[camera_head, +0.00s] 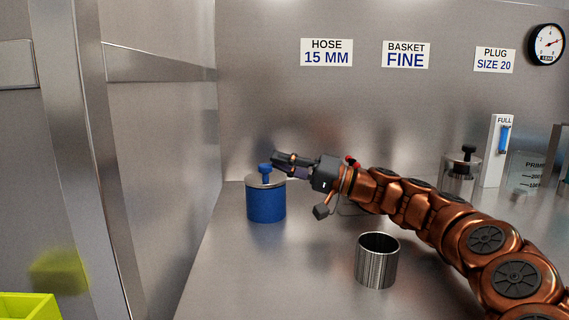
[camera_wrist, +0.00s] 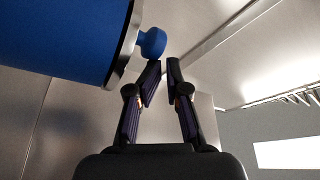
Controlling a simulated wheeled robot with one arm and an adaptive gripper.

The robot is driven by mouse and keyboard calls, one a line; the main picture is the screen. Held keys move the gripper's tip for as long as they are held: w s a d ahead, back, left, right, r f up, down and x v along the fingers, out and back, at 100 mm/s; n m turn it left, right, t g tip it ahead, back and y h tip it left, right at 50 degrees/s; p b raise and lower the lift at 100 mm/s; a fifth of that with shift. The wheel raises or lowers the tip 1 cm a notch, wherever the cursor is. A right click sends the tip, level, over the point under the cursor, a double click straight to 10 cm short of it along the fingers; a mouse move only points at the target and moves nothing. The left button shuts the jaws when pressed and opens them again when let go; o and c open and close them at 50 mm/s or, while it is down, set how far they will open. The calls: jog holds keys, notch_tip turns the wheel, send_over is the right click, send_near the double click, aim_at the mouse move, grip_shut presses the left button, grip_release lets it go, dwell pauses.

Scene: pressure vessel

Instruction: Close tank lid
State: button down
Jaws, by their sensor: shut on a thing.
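A blue cylindrical tank (camera_head: 266,205) stands on the steel bench, left of centre in the head view. A silver lid (camera_head: 256,182) with a blue knob (camera_head: 265,169) sits on its top. My gripper (camera_head: 276,158) reaches in from the right at the knob's height. In the wrist view, the tank (camera_wrist: 55,35) is at upper left, with the lid's edge (camera_wrist: 125,45) and the knob (camera_wrist: 152,42) at the fingertips. My gripper (camera_wrist: 164,65) is shut on the knob, though the contact is hard to see. I cannot tell whether the lid is fully seated.
An open ribbed steel cup (camera_head: 377,265) stands on the bench below my arm. A steel vessel with a black knob (camera_head: 462,170), a white level gauge (camera_head: 497,150) and a clear beaker (camera_head: 525,172) stand at right. A yellow-green bin (camera_head: 30,306) is at lower left. The bench's front left is clear.

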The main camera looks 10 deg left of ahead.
jog(key=shift+s+a+g, duration=0.35)
jog(key=shift+a+g, duration=0.05)
jog(key=shift+a, duration=0.05)
jog(key=w+v, duration=0.1)
jog(key=v, duration=0.7)
jog(key=s+a+r+n+g+h+p, duration=0.1)
jog(key=s+a+r+g+h+p, duration=0.2)
jog(key=s+p, duration=0.65)
jog(key=s+a+r+n+g+h+p, duration=0.1)
jog(key=s+a+r+h+p, duration=0.4)
jog(key=s, duration=0.7)
jog(key=s+d+f+m+h+p, duration=0.2)
jog(key=s+d+h+p, duration=0.4)
jog(key=s+d+p, duration=0.4)
jog(key=s+d+f+m+h+p, duration=0.3)
jog(key=s+d+h+p, duration=0.3)
jog(key=d, duration=1)
jog(key=s+m+p, duration=0.1)
jog(key=s+p, duration=0.2)
jog(key=s, duration=0.2)
jog(key=shift+s+d+f+m+p, duration=0.2)
jog(key=shift+s+m+p, duration=0.05)
jog(key=shift+m+p, duration=0.15)
